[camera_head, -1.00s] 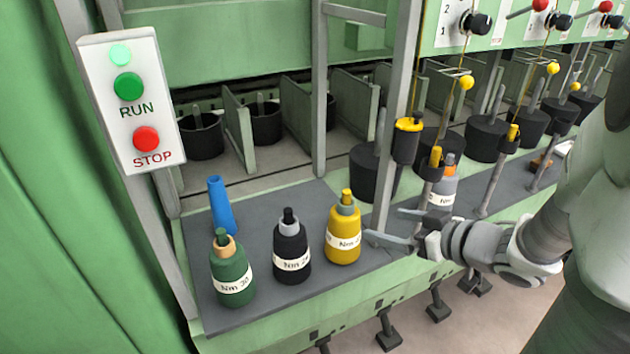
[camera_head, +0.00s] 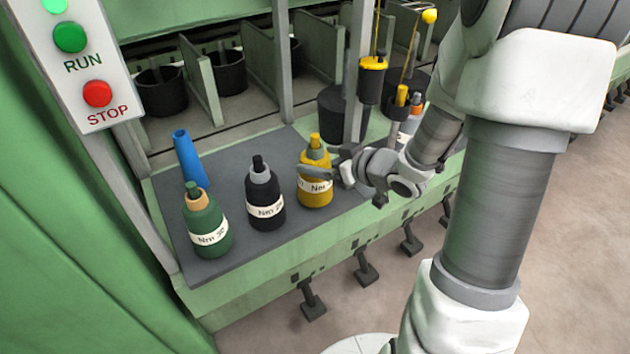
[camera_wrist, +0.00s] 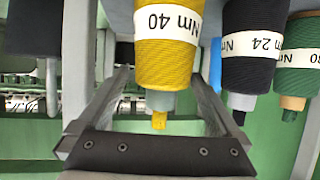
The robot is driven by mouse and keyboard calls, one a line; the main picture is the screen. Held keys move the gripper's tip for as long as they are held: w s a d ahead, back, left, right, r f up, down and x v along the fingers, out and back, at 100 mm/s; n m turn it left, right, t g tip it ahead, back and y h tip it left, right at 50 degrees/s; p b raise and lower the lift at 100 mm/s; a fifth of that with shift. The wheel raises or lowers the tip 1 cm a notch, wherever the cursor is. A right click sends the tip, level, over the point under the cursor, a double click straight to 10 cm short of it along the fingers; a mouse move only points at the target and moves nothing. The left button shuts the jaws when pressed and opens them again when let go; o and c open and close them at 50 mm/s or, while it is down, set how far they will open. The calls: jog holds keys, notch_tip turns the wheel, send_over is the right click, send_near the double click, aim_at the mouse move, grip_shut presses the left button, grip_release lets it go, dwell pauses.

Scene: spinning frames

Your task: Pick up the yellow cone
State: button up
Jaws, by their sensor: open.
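The yellow cone (camera_head: 314,196), labelled Nm 40 in the wrist view (camera_wrist: 166,60), stands upright on the grey shelf (camera_head: 235,255). Its narrow tip is a grey tube with a yellow end. My gripper (camera_head: 316,160) reaches in from the right at the height of the cone's upper part. It is open, with one finger crossing in front of the cone. In the wrist view the picture is inverted, and the cone lies between the two fingers (camera_wrist: 162,88), nearer the right one. I cannot tell whether either finger touches it.
A black cone (camera_head: 264,200) labelled Nm 24 stands left of the yellow one, then a green cone (camera_head: 207,228). A blue tube (camera_head: 188,158) stands behind. A grey cone (camera_head: 410,125) and a hanging yellow-topped black cylinder (camera_head: 371,82) are near my arm. A post (camera_head: 358,60) rises behind.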

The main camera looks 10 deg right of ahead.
jog(key=shift+w+a+f+b, duration=0.3)
jog(key=shift+w+f+b, duration=0.05)
jog(key=shift+f+b, duration=0.05)
jog(key=b+x, duration=0.2)
jog(key=x, duration=0.2)
jog(key=shift+a, duration=0.1)
grip_shut()
